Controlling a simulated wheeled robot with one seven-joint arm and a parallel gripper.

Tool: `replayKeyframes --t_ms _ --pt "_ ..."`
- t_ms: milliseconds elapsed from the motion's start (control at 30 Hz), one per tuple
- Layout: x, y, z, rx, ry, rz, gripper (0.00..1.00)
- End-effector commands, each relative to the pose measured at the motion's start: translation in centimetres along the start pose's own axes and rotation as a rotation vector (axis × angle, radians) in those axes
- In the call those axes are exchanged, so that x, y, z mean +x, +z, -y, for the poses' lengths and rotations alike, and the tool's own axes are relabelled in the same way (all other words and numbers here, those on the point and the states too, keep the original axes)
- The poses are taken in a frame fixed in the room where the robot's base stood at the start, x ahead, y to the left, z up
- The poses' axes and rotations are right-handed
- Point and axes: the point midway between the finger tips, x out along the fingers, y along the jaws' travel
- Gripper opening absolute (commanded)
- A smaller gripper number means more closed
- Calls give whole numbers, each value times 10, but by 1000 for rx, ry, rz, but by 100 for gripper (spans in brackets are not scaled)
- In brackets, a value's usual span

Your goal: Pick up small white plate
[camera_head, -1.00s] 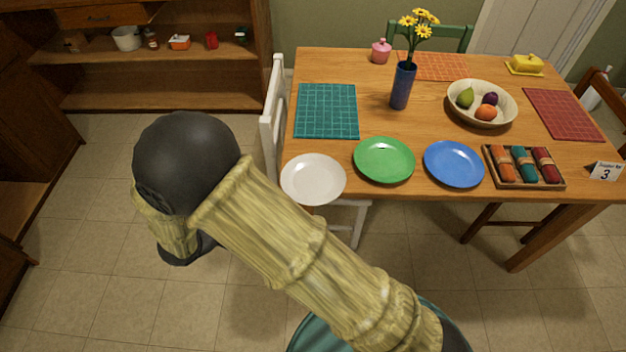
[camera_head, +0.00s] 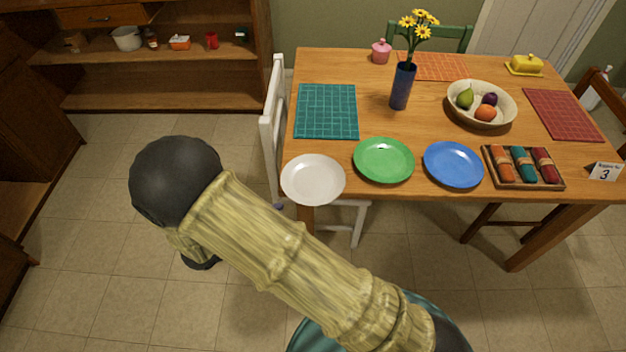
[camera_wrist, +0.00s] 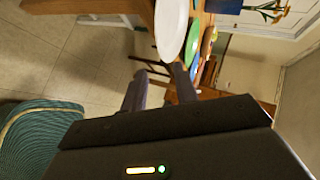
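The small white plate (camera_head: 313,180) lies at the front left corner of the wooden table, its near edge at or slightly over the table edge. In the wrist view the white plate (camera_wrist: 171,27) shows edge-tilted at the top, just beyond my fingertips. My gripper (camera_wrist: 159,72) is open and empty, its two dark fingers apart, with a gap between them and the plate. In the head view my gripper is hidden behind my own arm.
A green plate (camera_head: 384,160) lies close to the right of the white plate, then a blue plate (camera_head: 453,164). A teal placemat (camera_head: 327,111) lies behind. A white chair (camera_head: 272,120) stands at the table's left side. The floor left of it is clear.

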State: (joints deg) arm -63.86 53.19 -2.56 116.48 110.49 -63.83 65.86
Motion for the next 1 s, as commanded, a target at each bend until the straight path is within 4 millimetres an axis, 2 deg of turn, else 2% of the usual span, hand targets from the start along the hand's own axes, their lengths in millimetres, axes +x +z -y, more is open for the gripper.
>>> replayKeyframes --t_ms 100,300,733,1000 --pt "22 -1 0 -1 -1 -4 30" --pt "50 0 0 0 -1 -2 30" --pt "56 0 0 -1 -1 0 30" --pt "92 3 -2 -2 -2 -2 30"
